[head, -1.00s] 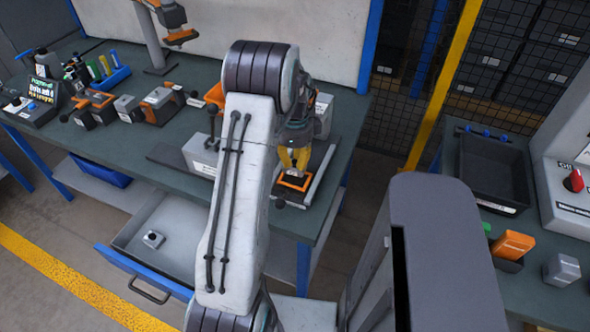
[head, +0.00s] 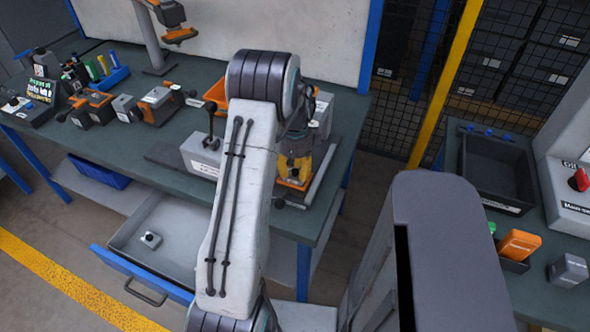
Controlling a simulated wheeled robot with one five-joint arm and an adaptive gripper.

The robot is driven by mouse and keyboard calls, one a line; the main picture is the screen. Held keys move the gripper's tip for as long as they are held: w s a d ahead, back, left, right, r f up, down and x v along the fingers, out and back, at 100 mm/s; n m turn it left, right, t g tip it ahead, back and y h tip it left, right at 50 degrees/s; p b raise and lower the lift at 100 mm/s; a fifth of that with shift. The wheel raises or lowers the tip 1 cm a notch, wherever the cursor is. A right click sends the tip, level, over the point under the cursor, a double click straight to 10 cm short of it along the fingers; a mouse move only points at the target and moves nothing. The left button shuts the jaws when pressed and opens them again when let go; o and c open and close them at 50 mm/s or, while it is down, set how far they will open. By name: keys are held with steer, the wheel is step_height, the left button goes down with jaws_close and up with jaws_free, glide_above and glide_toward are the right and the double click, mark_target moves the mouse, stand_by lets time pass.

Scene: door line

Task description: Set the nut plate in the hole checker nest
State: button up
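An orange-rimmed fixture (head: 293,184), which looks like the hole checker nest, sits near the right end of the green workbench. My gripper (head: 294,174), with yellow fingers, points down at it, with its tips at or just above the rim. My arm and wrist cover much of this spot. I cannot tell whether the fingers are open or shut. I cannot make out the nut plate, in the fingers or in the nest.
A grey block with black levers (head: 202,158) stands left of my arm. An orange bin (head: 216,94) is behind it. A black tray (head: 496,168) is on the right-hand bench.

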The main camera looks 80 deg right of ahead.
mark_target(295, 170)
step_height(295, 170, up, 12)
steer(key=b, duration=0.2)
steer(key=w+a+r+n+h, duration=0.1)
steer(key=w+a+r+n, duration=0.2)
steer(key=w+a+n, duration=0.75)
steer(key=w+a+r+n, duration=0.4)
steer(key=w+a+n, duration=0.3)
steer(key=w, duration=0.6)
steer(key=w+a+n+t, duration=0.2)
steer(key=a+n, duration=0.7)
steer(key=a, duration=0.7)
steer(key=s+a+f+n, duration=0.1)
steer(key=s+a+n, duration=0.1)
steer(key=a+n, duration=0.3)
steer(key=s+a+f+n+t, duration=0.1)
steer(key=s+a+f+n, duration=0.1)
steer(key=a+n, duration=0.3)
steer(key=shift+s+a+n+y, duration=0.4)
steer(key=shift+s+a, duration=0.1)
steer(key=shift+a, duration=0.5)
